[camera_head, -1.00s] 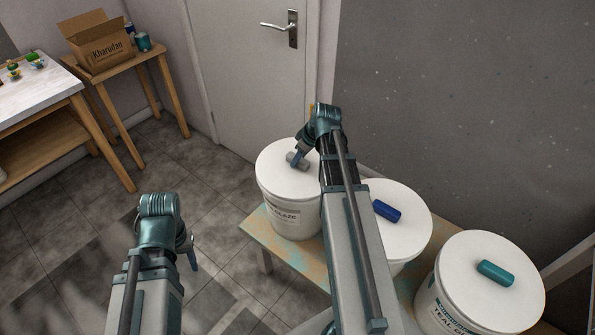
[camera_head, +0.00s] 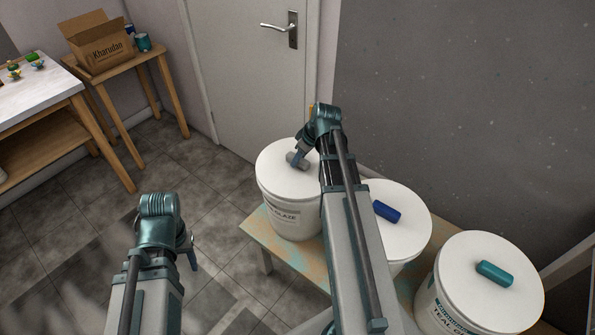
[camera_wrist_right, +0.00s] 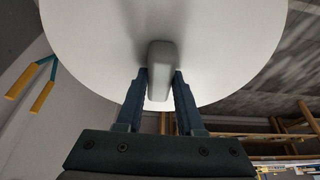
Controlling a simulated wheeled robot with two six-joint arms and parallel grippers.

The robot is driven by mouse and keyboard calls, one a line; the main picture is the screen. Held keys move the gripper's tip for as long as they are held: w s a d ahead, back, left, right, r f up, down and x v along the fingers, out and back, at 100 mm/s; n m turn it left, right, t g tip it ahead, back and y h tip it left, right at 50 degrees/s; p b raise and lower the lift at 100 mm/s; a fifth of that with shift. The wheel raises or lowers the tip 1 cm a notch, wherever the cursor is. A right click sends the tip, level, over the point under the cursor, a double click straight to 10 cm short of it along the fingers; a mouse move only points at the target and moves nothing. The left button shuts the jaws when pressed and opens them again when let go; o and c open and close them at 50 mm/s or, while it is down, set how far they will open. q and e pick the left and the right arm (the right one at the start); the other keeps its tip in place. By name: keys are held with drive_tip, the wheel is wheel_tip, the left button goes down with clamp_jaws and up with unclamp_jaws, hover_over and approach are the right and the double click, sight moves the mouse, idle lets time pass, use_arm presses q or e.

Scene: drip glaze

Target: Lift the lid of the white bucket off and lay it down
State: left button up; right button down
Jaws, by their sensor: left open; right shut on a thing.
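The white bucket (camera_head: 289,214) stands at the left end of a low wooden bench, with its white lid (camera_head: 277,160) on top. The lid has a grey handle (camera_head: 297,160), which also shows in the right wrist view (camera_wrist_right: 160,62). My right gripper (camera_head: 299,163) is at the handle, and in the right wrist view its two fingers (camera_wrist_right: 161,90) are shut on the handle from both sides. The lid looks seated on the bucket. My left gripper (camera_head: 193,258) is open and empty over the floor, left of the bench; its fingers are partly hidden.
A bucket with a blue-handled lid (camera_head: 408,222) and one with a teal-handled lid (camera_head: 480,265) stand further right on the bench (camera_head: 262,231). A small table with a cardboard box (camera_head: 100,50) is at the back left. The floor between is free.

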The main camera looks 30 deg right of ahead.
drive_tip(key=shift+r+p, duration=0.6)
drive_tip(key=shift+r, duration=0.15)
drive_tip(key=shift+r, duration=0.2)
drive_tip(key=shift+r+p, duration=2.4)
drive_tip(key=shift+p, duration=0.25)
wheel_tip(320, 180, up, 4)
drive_tip(key=p, duration=0.3)
drive_tip(key=shift+f, duration=0.2)
drive_tip(key=shift+p, duration=0.35)
